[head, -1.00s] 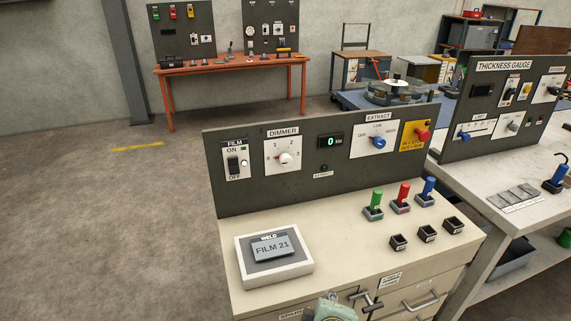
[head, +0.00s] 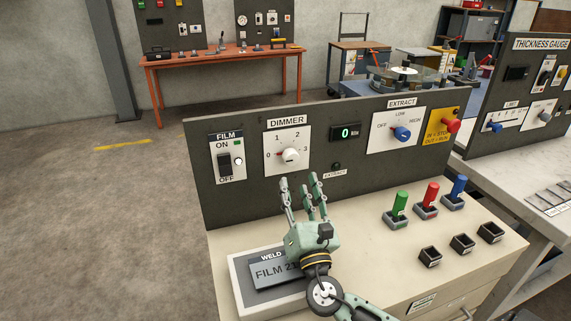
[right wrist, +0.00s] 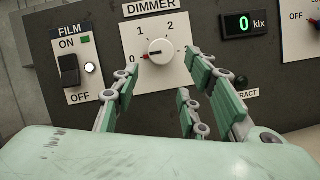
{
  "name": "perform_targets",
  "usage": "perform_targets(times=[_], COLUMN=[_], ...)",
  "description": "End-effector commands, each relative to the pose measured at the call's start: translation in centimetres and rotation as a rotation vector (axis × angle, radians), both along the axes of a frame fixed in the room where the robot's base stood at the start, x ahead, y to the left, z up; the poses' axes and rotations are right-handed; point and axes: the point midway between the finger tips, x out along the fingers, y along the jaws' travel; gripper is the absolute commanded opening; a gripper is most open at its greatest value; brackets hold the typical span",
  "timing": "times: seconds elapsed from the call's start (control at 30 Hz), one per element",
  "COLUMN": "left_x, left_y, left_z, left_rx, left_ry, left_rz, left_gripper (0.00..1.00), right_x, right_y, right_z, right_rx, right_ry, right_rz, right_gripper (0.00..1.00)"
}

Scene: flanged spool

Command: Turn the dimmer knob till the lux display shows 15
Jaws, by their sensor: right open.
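The dimmer knob (head: 290,155) is a white round knob on a white plate marked 0 to 3, on the dark upright panel. Its red pointer is at 0. The knob also shows in the right wrist view (right wrist: 160,50). The lux display (head: 345,132) reads a green 0 klx, also in the right wrist view (right wrist: 248,24). My right gripper (head: 304,184) is open and empty, its fingers pointing up towards the panel just below the knob, apart from it. In the right wrist view its fingers (right wrist: 160,85) spread below and around the knob's lower side. My left gripper is not in view.
The film switch (head: 224,164) is left of the dimmer; the extract knob (head: 402,134) and a red button (head: 453,125) are right. The weld film box (head: 240,285) lies under my right arm. Green, red and blue handles (head: 430,196) stand on the bench, right of my arm.

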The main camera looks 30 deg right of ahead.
Motion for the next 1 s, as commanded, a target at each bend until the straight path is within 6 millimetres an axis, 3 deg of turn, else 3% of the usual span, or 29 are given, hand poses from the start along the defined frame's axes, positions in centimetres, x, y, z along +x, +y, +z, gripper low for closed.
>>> perform_targets(times=[0.17, 0.33, 0.47, 0.9, 1.0], left_x=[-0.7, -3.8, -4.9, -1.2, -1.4], left_y=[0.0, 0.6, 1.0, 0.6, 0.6], left_z=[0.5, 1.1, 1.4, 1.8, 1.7], left_rx=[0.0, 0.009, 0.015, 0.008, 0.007], left_ry=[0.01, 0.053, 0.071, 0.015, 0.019], left_rz=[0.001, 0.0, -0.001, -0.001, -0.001], left_gripper=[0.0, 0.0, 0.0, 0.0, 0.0], right_x=[1.7, 4.2, 5.8, 6.9, 6.9], right_y=[-0.4, -1.3, -1.9, -2.3, -2.3], right_z=[1.1, 2.1, 2.7, 2.9, 2.9], right_rx=[-0.035, -0.031, -0.029, -0.026, -0.026], right_ry=[-0.002, -0.003, -0.001, 0.0, 0.0], right_rz=[0.0, -0.002, 0.0, 0.0, 0.0], right_gripper=[0.4, 0.4, 0.4, 0.4, 0.32])
